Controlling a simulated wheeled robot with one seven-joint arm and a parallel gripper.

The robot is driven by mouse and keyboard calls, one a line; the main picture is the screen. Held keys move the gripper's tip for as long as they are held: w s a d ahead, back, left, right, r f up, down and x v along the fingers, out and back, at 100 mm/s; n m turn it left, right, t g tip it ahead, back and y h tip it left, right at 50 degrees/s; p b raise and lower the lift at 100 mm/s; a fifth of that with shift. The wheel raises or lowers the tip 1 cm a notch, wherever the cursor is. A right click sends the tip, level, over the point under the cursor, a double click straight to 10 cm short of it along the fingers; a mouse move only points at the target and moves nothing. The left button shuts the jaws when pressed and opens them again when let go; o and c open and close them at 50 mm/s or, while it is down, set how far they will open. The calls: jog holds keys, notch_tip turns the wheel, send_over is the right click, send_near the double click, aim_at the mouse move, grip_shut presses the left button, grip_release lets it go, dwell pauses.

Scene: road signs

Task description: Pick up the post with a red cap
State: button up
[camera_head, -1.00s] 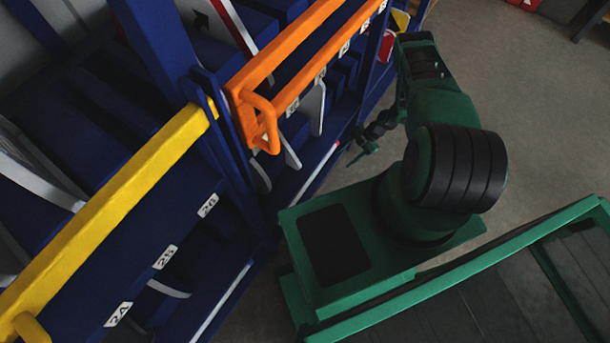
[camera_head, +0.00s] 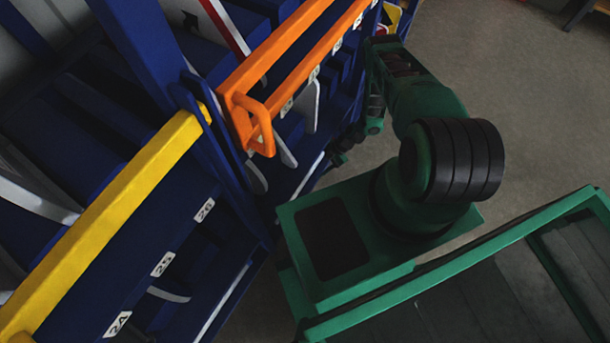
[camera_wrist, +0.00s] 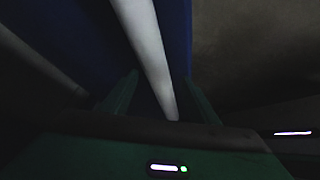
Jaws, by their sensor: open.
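A thin white post (camera_head: 309,175) lies along the lower edge of the blue rack in the head view, its far end reaching my gripper. No red cap shows there now; that end is hidden or too dark. In the wrist view a pale bar (camera_wrist: 148,55), which looks like this post, runs from the top down between the fingers. My gripper (camera_wrist: 160,90) is open, with one green finger on each side of the bar. I cannot tell whether they touch it. In the head view my gripper (camera_head: 338,158) is small and dark beside the rack.
The blue rack (camera_head: 150,70) fills the left, with an orange rail (camera_head: 290,75) and a yellow rail (camera_head: 110,220). Sign plates stand in its slots. Another white strip (camera_head: 222,300) lies lower left. Grey floor (camera_head: 500,80) is open at the right.

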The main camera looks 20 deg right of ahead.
jog(key=shift+a, duration=0.25)
jog(key=x, duration=0.5)
jog(key=shift+w+a, duration=0.1)
jog(key=shift+a, duration=0.4)
jog(key=shift+c, duration=0.3)
grip_shut()
